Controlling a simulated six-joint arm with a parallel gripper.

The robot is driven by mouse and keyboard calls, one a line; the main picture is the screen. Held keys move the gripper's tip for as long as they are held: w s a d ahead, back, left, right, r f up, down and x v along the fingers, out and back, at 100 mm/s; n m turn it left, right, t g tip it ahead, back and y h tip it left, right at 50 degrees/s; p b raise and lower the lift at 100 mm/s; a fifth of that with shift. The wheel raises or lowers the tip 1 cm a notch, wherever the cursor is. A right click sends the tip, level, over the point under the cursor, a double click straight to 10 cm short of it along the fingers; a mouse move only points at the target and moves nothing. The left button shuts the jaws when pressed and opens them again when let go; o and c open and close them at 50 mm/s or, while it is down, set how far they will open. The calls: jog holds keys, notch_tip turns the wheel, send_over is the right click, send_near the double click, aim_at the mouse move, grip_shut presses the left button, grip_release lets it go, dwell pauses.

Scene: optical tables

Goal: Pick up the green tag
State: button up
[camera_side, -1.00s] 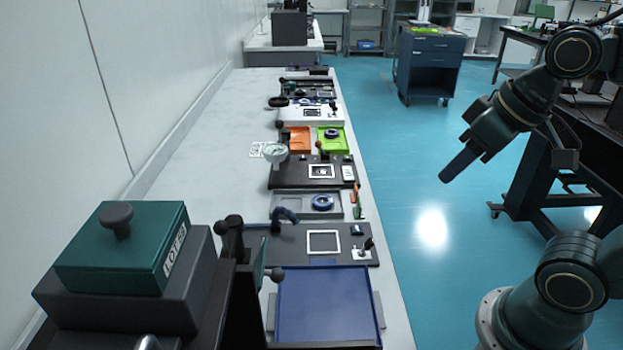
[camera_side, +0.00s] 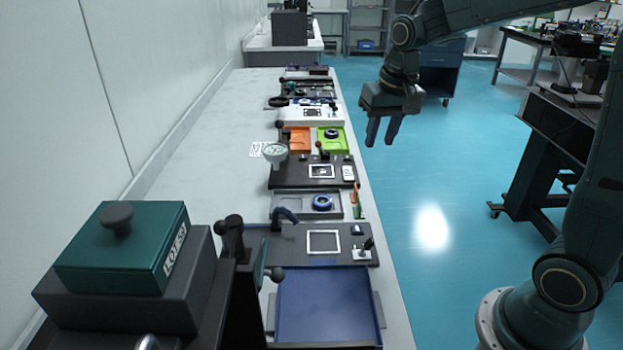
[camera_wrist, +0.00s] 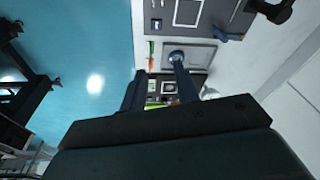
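A small thin green piece, which looks like the green tag (camera_side: 359,211), lies by the right edge of the long white bench, with a thin orange piece (camera_side: 355,190) just behind it. In the wrist view the green piece (camera_wrist: 151,64) shows as a small strip near the left fingertip. My gripper (camera_side: 381,141) points down above and behind the green piece, near the bench's right edge. Its two dark fingers are apart with nothing between them. The fingers also show in the wrist view (camera_wrist: 158,67).
A grey tray (camera_side: 290,206) with a blue ring (camera_side: 323,202) sits left of the green piece. Dark plates with fixtures, a blue tray (camera_side: 330,308), an orange tray (camera_side: 299,140) and a green tray (camera_side: 341,147) line the bench.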

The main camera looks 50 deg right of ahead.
jog(key=w+d+f+m+g, duration=0.1)
jog(key=w+d+f+m, duration=0.1)
jog(key=w+d+f, duration=0.3)
jog(key=m+g, duration=0.1)
jog(key=m, duration=0.1)
send_over(360, 203)
notch_tip(360, 203, down, 8)
jog(key=shift+w+f, duration=0.15)
jog(key=shift+w, duration=0.15)
jog(key=shift+f, duration=0.1)
jog(key=shift+f, duration=4.2)
jog(key=shift+s+d+f, duration=0.15)
jog(key=shift+f, duration=2.45)
grip_shut()
